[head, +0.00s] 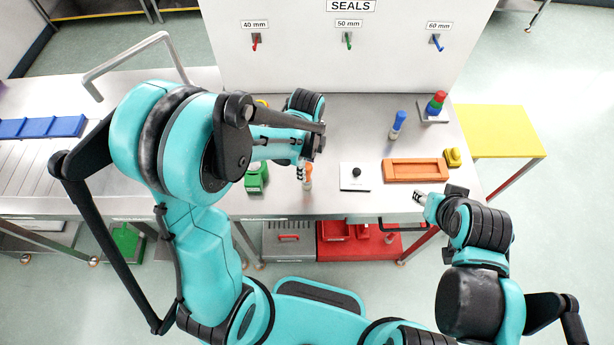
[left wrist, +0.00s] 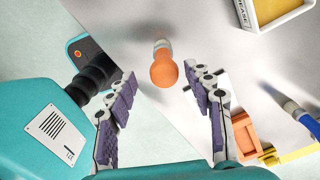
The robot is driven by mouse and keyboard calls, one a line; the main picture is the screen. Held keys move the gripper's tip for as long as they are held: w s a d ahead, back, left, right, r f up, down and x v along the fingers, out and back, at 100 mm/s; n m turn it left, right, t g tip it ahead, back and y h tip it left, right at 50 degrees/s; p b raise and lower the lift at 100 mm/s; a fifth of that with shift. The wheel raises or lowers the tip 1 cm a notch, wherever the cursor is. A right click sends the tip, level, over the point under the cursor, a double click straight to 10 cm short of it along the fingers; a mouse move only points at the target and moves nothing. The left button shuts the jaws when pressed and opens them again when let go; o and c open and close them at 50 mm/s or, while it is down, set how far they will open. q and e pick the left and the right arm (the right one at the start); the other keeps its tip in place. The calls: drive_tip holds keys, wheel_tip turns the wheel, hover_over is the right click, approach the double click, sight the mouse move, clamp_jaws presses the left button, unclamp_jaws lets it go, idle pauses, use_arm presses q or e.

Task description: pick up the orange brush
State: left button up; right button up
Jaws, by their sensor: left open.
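The orange brush (head: 308,184) stands near the front edge of the steel table, just below my left gripper (head: 305,170) in the head view. In the left wrist view its rounded orange end (left wrist: 164,69) with a pale collar shows between and beyond the two spread fingers of my left gripper (left wrist: 160,85). That gripper is open and nothing is clamped in it. I cannot tell exactly how far the fingertips are from the brush. My right gripper (head: 421,198) is by the front edge at the right, below the orange tray; its finger opening is too small to judge.
A white plate with a black knob (head: 355,176), an orange tray (head: 416,170) and a yellow block (head: 453,157) lie right of the brush. A blue brush (head: 397,125) and stacked coloured rings (head: 436,103) stand behind. A green object (head: 255,179) is close on the left.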

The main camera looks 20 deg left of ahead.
use_arm(q)
drive_tip(key=f, duration=0.4)
drive_tip(key=shift+w+f+b, duration=0.2)
drive_tip(key=shift+w+b, duration=0.15)
drive_tip(key=shift+s, duration=0.1)
clamp_jaws()
drive_tip(key=shift+r, duration=0.15)
wheel_tip(320, 180, up, 4)
drive_tip(key=shift+r+p, duration=0.25)
drive_tip(key=shift+p, duration=0.3)
drive_tip(key=s+d+r+p, duration=0.1)
drive_tip(key=s+d+r, duration=0.5)
drive_tip(key=s+d, duration=0.2)
drive_tip(key=shift+r, duration=0.2)
